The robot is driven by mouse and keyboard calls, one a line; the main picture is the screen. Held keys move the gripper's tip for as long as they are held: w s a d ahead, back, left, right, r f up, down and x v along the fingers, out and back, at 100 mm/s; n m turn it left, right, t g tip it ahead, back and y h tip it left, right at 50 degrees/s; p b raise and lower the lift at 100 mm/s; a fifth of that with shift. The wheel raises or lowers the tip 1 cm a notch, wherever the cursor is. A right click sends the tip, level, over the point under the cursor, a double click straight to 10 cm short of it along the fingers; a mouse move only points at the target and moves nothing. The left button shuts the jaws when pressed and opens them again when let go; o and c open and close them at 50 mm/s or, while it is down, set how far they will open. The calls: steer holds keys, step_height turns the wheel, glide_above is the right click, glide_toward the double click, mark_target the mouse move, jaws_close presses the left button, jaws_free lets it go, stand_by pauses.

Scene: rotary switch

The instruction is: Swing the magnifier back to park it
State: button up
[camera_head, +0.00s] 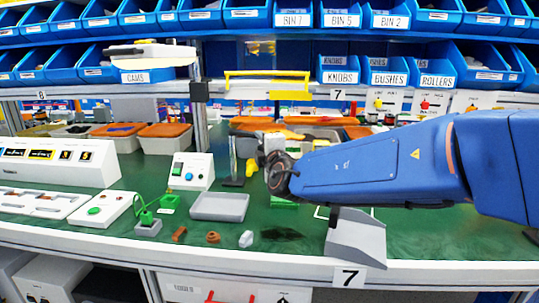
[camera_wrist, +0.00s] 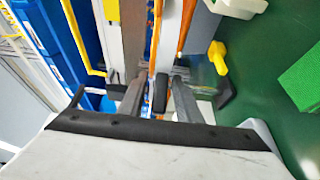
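What looks like the magnifier (camera_head: 152,52) is a pale, flat head at the upper left of the head view. It hangs in front of the blue bins, beside a dark clamp (camera_head: 199,91) on an upright post. My gripper shows in the wrist view (camera_wrist: 158,95), with its two fingers apart. A short dark piece (camera_wrist: 160,92) shows between or just behind them; I cannot tell whether they touch it. In the head view my blue arm reaches in from the right and its wrist hides the fingers. The magnifier is not clearly seen in the wrist view.
A thin stand with a dark base (camera_head: 234,183) and a yellow piece (camera_head: 252,167) is close to my wrist. A grey tray (camera_head: 219,206), a white button box (camera_head: 190,172) and a grey wedge (camera_head: 356,238) stand on the green bench (camera_head: 290,243). Blue bins line the shelves above.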

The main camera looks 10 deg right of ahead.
steer(key=s+d, duration=0.1)
steer(key=s, duration=1.5)
steer(key=shift+s+d, duration=0.3)
steer(key=c, duration=0.5)
steer(key=w+d+r+m+h, duration=0.1)
steer(key=r+m, duration=0.2)
steer(key=w+d+r+m+h, duration=0.1)
steer(key=w+r+m+h, duration=0.1)
steer(key=m, duration=0.1)
steer(key=w+d+r+m+h, duration=0.1)
steer(key=w+r+m+h, duration=0.1)
steer(key=r+m, duration=0.1)
steer(key=shift+w+d+r, duration=0.2)
steer(key=shift+r, duration=0.15)
jaws_close()
step_height(320, 180, up, 4)
steer(key=w+d+f+m+g+h, duration=0.1)
steer(key=w+d+m+g+h, duration=0.2)
steer(key=m, duration=0.5)
steer(key=s+a+m+g+y, duration=0.4)
steer(key=a+m+g, duration=0.7)
steer(key=a, duration=0.4)
steer(key=w+d+f+n, duration=0.1)
steer(key=w+d+f, duration=0.3)
steer(key=f, duration=0.5)
steer(key=shift+w+d+g, duration=0.3)
steer(key=shift+w+d, duration=0.05)
steer(key=shift+w, duration=0.4)
